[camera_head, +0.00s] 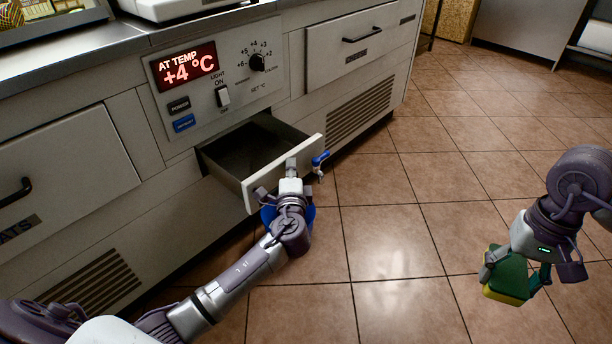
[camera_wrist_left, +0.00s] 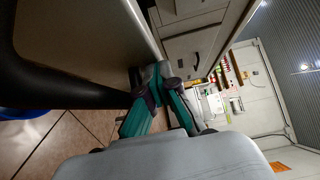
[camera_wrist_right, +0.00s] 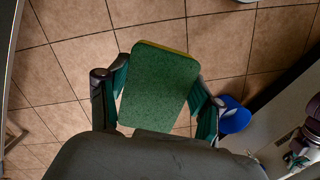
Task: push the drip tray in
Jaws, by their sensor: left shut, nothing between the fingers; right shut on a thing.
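The drip tray (camera_head: 308,156) is a dark, shallow drawer with a pale front, standing out of its opening in the counter below the control panel. Its inside is visible and looks empty. My left gripper (camera_head: 290,172) is shut with nothing in it, its fingertips at the middle of the tray front; whether they touch is hard to tell. In the left wrist view the closed fingers (camera_wrist_left: 150,78) are beside a large pale panel. My right gripper (camera_head: 516,275) is shut on a green and yellow sponge (camera_wrist_right: 160,85), held above the floor well right of the tray.
A blue-handled tap (camera_head: 320,160) sticks out at the right end of the tray front. A blue bucket (camera_wrist_right: 235,117) stands on the floor below, partly hidden by my left gripper. The control panel (camera_head: 215,90) reads +4 °C. Closed drawers flank it. Tiled floor at right is clear.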

